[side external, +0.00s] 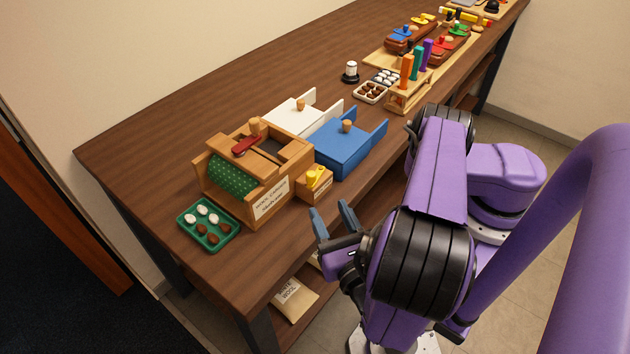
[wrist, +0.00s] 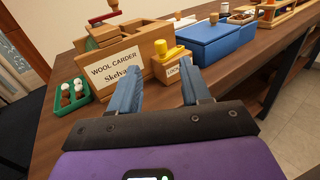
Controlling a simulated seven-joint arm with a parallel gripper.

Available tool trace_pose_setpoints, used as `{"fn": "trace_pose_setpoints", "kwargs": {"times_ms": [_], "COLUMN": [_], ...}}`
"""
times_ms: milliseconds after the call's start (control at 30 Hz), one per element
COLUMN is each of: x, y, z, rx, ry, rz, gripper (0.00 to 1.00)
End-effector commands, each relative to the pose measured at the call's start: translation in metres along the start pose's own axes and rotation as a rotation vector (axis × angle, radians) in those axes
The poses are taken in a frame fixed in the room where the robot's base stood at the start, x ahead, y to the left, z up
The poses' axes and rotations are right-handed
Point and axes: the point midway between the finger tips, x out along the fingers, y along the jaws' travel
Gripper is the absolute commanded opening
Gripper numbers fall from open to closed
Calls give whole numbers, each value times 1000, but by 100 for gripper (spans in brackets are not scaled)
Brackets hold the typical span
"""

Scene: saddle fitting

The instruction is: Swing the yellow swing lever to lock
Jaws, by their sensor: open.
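The yellow swing lever (side external: 316,176) sits on top of a small wooden block (side external: 315,190) at the table's front edge, beside the wool carder (side external: 262,170). In the wrist view the yellow lever (wrist: 172,51) shows with a raised knob on its left, above a label that seems to begin "LOCK". My gripper (side external: 331,210) is open and empty, off the table's front edge and apart from the lever. In the wrist view my gripper's blue fingers (wrist: 160,80) point toward the block, with the lever showing beyond the gap between them.
A green tray (side external: 186,235) with white and brown pieces lies left of the carder. A white box (side external: 295,117) and a blue box (side external: 345,150) stand to its right. A rack with coloured handles (side external: 408,95) stands farther along. The air before the block is clear.

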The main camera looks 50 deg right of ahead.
Motion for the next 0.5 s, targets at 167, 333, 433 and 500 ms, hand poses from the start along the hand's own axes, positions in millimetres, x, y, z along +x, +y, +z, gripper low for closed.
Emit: {"fn": "trace_pose_setpoints", "kwargs": {"times_ms": [167,333,433,500], "x": [36,64,76,82], "y": [-1,-1,-1,0], "z": [0,0,0,0], "rx": [-3,-2,-1,-1], "ry": [0,0,-1,-1], "rz": [-6,-5,-5,-3], "gripper": [47,47,47,47]}}
